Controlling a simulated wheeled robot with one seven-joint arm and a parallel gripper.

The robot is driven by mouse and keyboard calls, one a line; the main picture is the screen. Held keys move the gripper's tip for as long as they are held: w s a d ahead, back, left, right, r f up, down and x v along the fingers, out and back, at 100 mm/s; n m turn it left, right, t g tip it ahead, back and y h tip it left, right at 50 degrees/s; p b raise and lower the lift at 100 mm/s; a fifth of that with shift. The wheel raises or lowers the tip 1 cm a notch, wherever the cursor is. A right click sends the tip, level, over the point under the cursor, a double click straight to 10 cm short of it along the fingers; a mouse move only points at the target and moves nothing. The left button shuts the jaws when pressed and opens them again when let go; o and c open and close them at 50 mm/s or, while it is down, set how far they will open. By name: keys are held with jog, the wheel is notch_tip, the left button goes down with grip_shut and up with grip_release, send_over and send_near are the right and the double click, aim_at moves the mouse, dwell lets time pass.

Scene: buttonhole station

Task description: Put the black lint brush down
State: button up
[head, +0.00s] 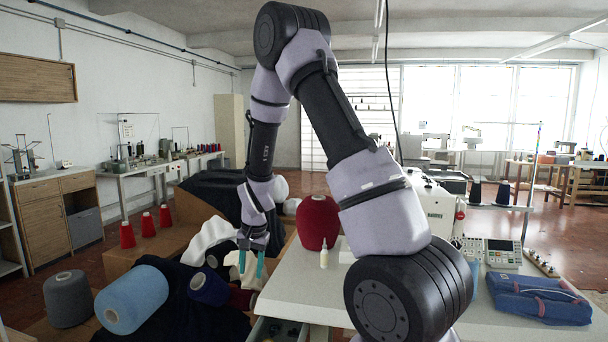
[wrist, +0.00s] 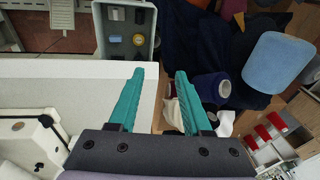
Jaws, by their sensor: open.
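My gripper (head: 251,270) is open and empty, its two teal fingers pointing down off the left edge of the white table. In the wrist view the spread fingers (wrist: 160,78) have nothing between them. An open grey drawer (wrist: 102,45) lies beyond the fingertips and holds several small items. One is a small dark item (wrist: 140,16); I cannot tell whether it is the black lint brush. The drawer's front part also shows at the bottom of the head view (head: 259,328). I cannot make out the lint brush for certain in either view.
The white table (head: 305,290) bears a small cream bottle (head: 324,258), a red cone (head: 318,222), a sewing machine (head: 440,205) and folded blue cloth (head: 540,298). Left of it lie dark fabric, a light-blue roll (head: 135,298) and a dark blue spool (head: 209,287). The table's front left is clear.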

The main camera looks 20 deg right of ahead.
jog(key=s+d+r+n+t+y, duration=0.15)
jog(key=s+r, duration=0.25)
jog(key=r, duration=0.7)
jog(key=s+d+r+m+t, duration=0.1)
jog(key=s+d+r, duration=0.15)
jog(key=r, duration=0.85)
jog(key=s+d+r+n+t, duration=0.1)
jog(key=s+r, duration=0.4)
jog(key=s, duration=0.3)
jog(key=s+d+r+n+t, duration=0.1)
jog(key=s+r, duration=0.5)
jog(key=s, duration=0.3)
jog(key=shift+d+r, duration=0.3)
